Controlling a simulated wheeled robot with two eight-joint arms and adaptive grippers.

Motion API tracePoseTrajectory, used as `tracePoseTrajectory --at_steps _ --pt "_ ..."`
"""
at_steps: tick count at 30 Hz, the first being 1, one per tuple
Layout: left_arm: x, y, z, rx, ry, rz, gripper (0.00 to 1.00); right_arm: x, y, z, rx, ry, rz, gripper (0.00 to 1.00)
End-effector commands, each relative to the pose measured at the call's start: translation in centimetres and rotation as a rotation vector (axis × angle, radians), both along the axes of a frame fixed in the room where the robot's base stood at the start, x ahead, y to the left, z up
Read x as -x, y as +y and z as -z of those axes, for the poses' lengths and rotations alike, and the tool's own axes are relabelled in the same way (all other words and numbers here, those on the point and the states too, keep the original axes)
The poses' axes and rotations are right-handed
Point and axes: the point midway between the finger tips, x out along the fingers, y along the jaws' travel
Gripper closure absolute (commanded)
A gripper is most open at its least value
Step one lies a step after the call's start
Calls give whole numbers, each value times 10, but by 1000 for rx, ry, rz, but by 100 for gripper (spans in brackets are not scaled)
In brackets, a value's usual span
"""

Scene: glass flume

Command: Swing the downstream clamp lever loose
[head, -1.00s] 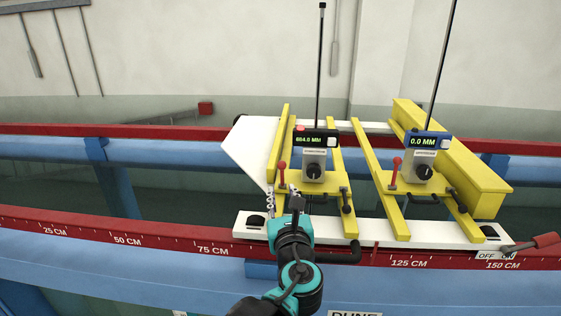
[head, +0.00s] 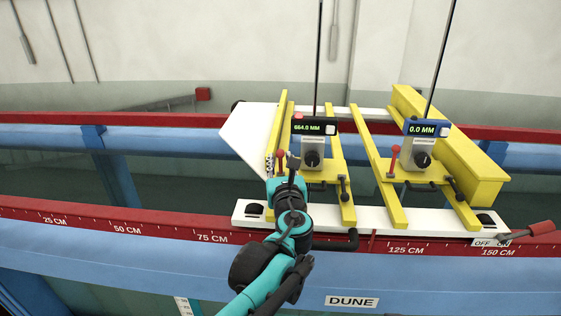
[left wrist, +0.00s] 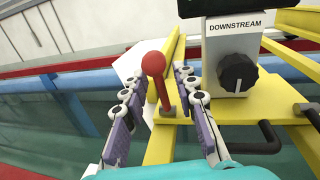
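The downstream clamp lever is a red ball-topped lever (left wrist: 154,66) on a yellow plate, left of the gauge block marked DOWNSTREAM (left wrist: 230,62). It stands nearly upright, its top tilted slightly left in the left wrist view. In the head view its red knob (head: 281,155) shows just above my left gripper (head: 284,172). In the left wrist view the left gripper (left wrist: 161,78) is open, its padded fingers on either side of the lever with gaps visible. Whether a finger touches the lever's lower stem is unclear. My right gripper is not in view.
A second red lever (head: 393,158) stands by the right gauge, which reads 0.0 MM (head: 426,128). The left gauge (head: 314,128) reads 664.0 MM. Black handles (head: 343,188) stick out right of the downstream gauge. A red rail with a centimetre scale (head: 160,231) runs along the front.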

Motion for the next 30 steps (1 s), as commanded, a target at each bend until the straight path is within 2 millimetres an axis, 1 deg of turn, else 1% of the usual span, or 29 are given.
tracePoseTrajectory --at_steps 1,2,3,10,15,18,28,29,30 --pt "0 0 0 0 0 0 88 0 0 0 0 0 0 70" --pt "0 0 0 0 0 0 96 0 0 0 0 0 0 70" --pt "0 0 0 0 0 0 100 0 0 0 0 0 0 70" --pt "0 0 1 0 -5 0 100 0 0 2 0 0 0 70" --pt "3 1 6 -1 -73 -3 100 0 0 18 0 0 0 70" --pt "5 0 5 -1 -110 -2 100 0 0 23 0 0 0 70" --pt "6 0 2 1 -124 0 100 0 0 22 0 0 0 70" --pt "6 0 2 1 -124 0 87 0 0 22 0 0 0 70" --pt "6 0 2 1 -124 0 77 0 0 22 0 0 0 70"
